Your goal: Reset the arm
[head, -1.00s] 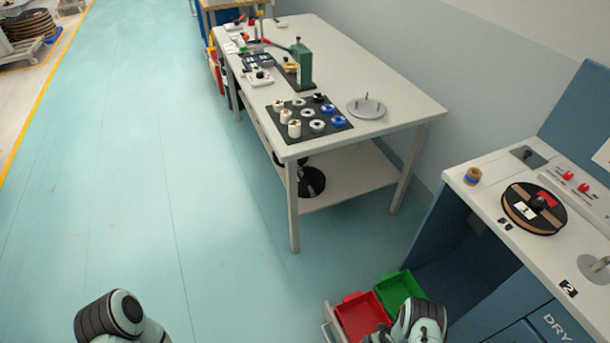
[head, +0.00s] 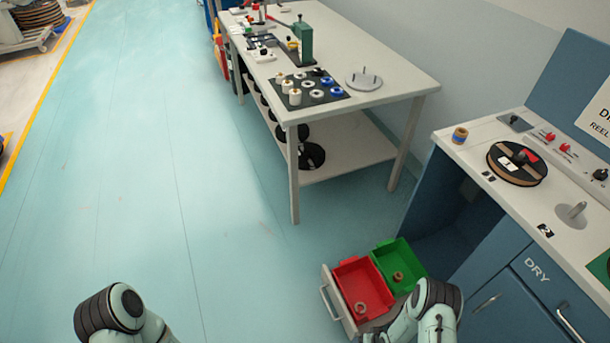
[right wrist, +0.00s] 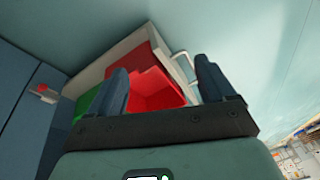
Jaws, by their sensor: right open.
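My right gripper (right wrist: 161,72) is open in the right wrist view, its two dark fingers apart with nothing between them. Behind them are the red bin (right wrist: 155,92) and part of the green bin (right wrist: 90,103). In the head view my right arm (head: 425,312) comes up at the bottom, beside the open drawer (head: 341,303) that holds both bins; the gripper is not clear there. A ring lies in the red bin (head: 350,275) and another in the green bin (head: 405,254). My left arm (head: 112,310) shows only as a bent link at lower left; its gripper is out of view.
The blue cabinet marked DRY (head: 497,262) stands at right, with a reel (head: 517,170), a small spool (head: 460,135) and a metal post (head: 573,214) on top. A table (head: 405,88) with spools and a green press (head: 305,42) stands behind. The floor at left is clear.

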